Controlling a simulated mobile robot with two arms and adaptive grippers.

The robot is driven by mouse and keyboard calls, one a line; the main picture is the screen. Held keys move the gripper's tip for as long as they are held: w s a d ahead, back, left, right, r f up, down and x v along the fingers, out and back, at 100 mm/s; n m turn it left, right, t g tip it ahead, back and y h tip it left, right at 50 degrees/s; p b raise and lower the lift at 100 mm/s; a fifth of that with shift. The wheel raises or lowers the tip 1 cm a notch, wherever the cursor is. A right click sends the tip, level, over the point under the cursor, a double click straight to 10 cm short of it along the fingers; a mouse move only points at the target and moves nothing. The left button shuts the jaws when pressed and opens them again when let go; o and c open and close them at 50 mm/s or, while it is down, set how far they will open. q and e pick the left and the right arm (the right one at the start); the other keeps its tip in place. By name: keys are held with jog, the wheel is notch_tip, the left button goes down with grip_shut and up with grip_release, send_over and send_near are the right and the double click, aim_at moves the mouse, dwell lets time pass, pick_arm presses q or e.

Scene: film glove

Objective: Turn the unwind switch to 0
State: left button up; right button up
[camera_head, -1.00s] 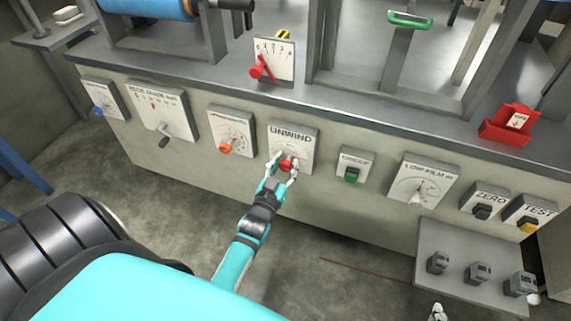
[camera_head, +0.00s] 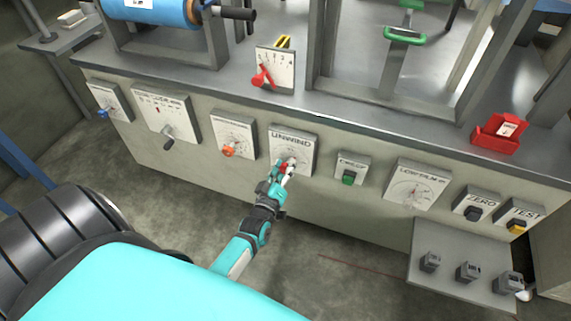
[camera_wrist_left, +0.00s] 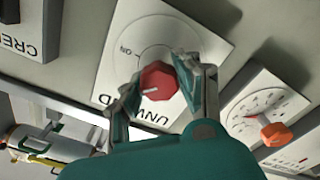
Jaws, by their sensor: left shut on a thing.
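The UNWIND switch plate (camera_head: 292,142) is a white square panel on the front of the grey machine. Its red knob shows in the left wrist view (camera_wrist_left: 157,80), with a white pointer line on its face and an arc and the letters "ON" on the plate beside it. My left gripper (camera_head: 287,165) has one finger on each side of the knob and is shut on it; the fingers also show in the left wrist view (camera_wrist_left: 160,80). In the head view the fingers partly hide the knob. I cannot make out a 0 mark. My right gripper is out of view.
An orange-knobbed dial (camera_head: 233,136) is left of the plate, and a green CREEP switch (camera_head: 351,170) is right of it. Above, a red lever (camera_head: 262,76) stands on the machine's ledge. A shelf with several grey pieces (camera_head: 455,245) juts out at lower right.

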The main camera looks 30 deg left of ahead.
pick_arm(q)
jog(key=shift+a+n, duration=0.1)
jog(key=shift+n, duration=0.9)
jog(key=n, duration=0.2)
jog(key=shift+n, duration=0.4)
jog(key=n, duration=0.3)
jog(key=shift+f, duration=0.1)
jog(key=shift+n, duration=0.6)
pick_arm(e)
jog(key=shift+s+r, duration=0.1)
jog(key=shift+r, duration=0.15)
pick_arm(q)
jog(key=shift+n, duration=0.3)
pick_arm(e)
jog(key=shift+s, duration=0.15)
pick_arm(q)
jog(key=o, duration=1.2)
